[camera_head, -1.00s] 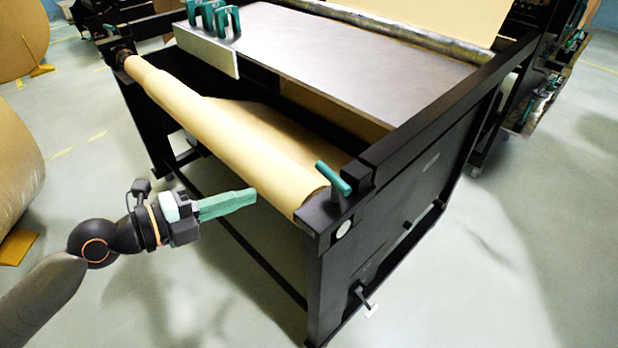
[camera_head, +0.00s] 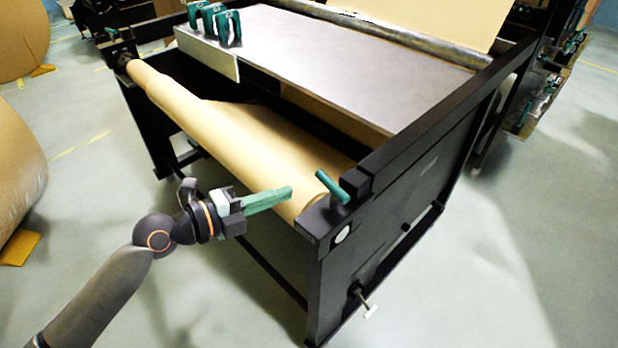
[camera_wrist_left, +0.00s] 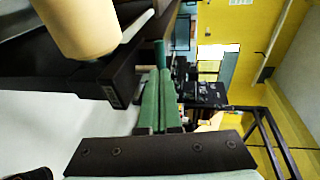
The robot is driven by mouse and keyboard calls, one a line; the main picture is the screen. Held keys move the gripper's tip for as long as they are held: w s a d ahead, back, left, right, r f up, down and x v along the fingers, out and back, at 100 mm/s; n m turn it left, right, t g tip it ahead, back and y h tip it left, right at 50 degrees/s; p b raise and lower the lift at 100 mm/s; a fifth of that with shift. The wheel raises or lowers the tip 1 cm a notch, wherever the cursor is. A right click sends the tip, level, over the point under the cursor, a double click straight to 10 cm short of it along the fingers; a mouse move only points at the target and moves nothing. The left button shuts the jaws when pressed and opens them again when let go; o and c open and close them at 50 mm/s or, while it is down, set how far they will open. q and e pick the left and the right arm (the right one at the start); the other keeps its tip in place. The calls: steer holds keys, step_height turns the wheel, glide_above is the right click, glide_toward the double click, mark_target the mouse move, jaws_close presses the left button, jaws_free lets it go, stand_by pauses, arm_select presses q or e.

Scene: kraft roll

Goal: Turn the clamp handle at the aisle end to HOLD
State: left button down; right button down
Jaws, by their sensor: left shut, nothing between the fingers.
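The clamp handle (camera_head: 332,186) is a short green bar on the near right corner of the black frame, at the near end of the kraft roll (camera_head: 215,135). It lies slanted across the corner. In the left wrist view the green handle (camera_wrist_left: 159,54) shows beyond the fingertips, with the roll end (camera_wrist_left: 78,25) at upper left. My left gripper (camera_head: 288,192) has green fingers, shut and empty. Its tips are a little left of the handle, apart from it, over or in front of the roll. The fingers also show in the left wrist view (camera_wrist_left: 158,75). My right gripper is not in view. No HOLD marking is legible.
The black frame (camera_head: 400,195) carries a grey table top (camera_head: 310,60) with several green clamps (camera_head: 228,28) at its far left. A T-shaped crank (camera_head: 365,300) sticks out low on the end panel. Large rolls (camera_head: 15,180) stand at left. The floor at right is clear.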

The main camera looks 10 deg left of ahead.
mark_target(322, 182)
arm_select(q)
steer(key=p+x, duration=0.1)
steer(key=x, duration=0.4)
steer(key=shift+w+d+p, duration=0.1)
steer(key=shift+d+p, duration=0.05)
steer(key=shift+p, duration=0.2)
steer(key=shift+x, duration=0.85)
steer(key=shift+f, duration=0.1)
